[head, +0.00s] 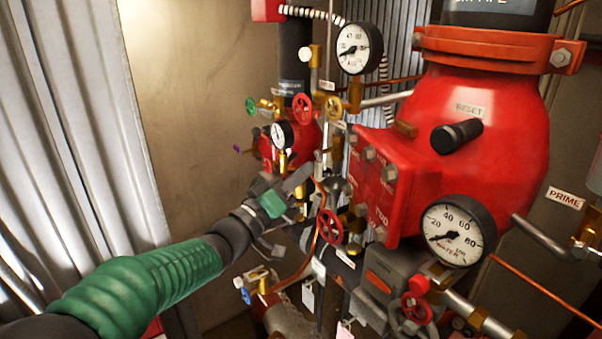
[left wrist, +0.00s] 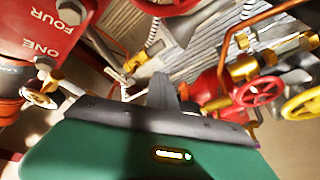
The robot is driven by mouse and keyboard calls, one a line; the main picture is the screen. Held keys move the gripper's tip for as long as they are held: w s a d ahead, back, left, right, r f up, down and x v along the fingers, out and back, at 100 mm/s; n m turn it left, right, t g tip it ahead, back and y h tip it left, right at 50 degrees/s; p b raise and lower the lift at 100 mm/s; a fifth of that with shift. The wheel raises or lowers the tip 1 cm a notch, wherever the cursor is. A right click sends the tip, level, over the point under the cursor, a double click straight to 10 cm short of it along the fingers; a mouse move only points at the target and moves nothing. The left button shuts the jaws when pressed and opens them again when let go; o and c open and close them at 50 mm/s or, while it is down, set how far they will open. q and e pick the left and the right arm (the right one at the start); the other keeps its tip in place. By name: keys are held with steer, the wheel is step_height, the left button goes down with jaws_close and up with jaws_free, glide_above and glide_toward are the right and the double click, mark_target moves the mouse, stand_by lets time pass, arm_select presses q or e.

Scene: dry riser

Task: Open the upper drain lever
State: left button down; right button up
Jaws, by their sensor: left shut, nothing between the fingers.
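My left gripper (head: 303,177) reaches in from the left with its dark fingers shut and empty, close to the pipework left of the big red valve body. In the left wrist view its dark fingertips (left wrist: 165,92) point into the pipes beyond the green housing. I cannot tell for sure which handle is the upper drain lever. A small purple handle (head: 237,149) shows left of the small gauge, and a brass valve with a blue handle (head: 246,295) sits low, below my arm. The spot right at the fingertips is cluttered and partly hidden. My right gripper is not in view.
The large red valve body (head: 480,130) fills the right side. Gauges (head: 358,48) and (head: 457,232) stick out from the pipework. A red handwheel (head: 330,226) is just below right of my gripper; another red wheel (head: 303,108) is above. Corrugated wall (head: 70,120) stands left.

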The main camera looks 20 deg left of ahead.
arm_select(q)
steer(key=shift+s+d+f, duration=0.1)
steer(key=shift+d, duration=0.05)
steer(key=b+v, duration=0.6)
steer(key=v, duration=1)
steer(key=shift+s+a+b, duration=0.2)
steer(key=shift+a+b, duration=0.15)
steer(key=shift+a, duration=0.15)
steer(key=shift+d, duration=0.1)
steer(key=shift+f, duration=0.1)
